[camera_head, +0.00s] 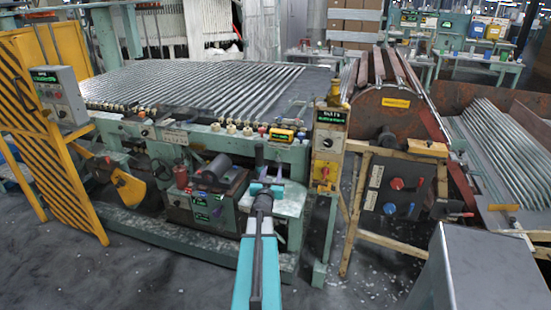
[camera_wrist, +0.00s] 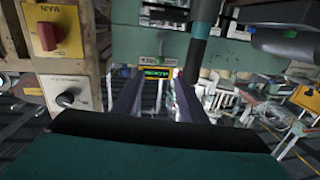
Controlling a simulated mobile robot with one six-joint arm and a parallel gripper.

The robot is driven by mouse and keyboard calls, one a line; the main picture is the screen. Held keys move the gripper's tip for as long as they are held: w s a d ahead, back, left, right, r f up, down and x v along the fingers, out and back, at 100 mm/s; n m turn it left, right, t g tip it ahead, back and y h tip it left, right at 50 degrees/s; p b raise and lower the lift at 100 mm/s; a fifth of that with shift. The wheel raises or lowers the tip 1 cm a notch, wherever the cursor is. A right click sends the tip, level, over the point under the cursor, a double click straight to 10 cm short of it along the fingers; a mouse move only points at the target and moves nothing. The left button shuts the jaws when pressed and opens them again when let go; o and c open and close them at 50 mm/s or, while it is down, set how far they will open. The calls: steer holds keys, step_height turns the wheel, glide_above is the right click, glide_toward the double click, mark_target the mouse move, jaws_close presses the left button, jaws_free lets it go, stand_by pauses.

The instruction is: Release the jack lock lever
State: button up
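I cannot tell for certain which part is the jack lock lever. A yellow lever-like arm (camera_head: 128,187) sticks out low at the left end of the green machine frame (camera_head: 215,150), far to the left of my gripper. My gripper (camera_head: 268,172) is in front of the middle of that frame, left of the control post. In the wrist view, which appears upside down, my gripper (camera_wrist: 157,95) has its two dark fingers apart with nothing held between them. A small yellow-framed green display (camera_wrist: 158,73) shows beyond the gap between the fingertips.
A control post (camera_head: 329,145) with a red switch (camera_wrist: 47,37) stands just right of my gripper. A motor unit (camera_head: 210,180) sits to its left. Glass tubes (camera_head: 200,88) lie on the bed behind. A grey cabinet (camera_head: 490,265) is at front right. The left foreground floor is clear.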

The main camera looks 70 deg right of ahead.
mark_target(277, 154)
steer(key=shift+p+x, duration=1.4)
steer(key=shift+x, duration=5.45)
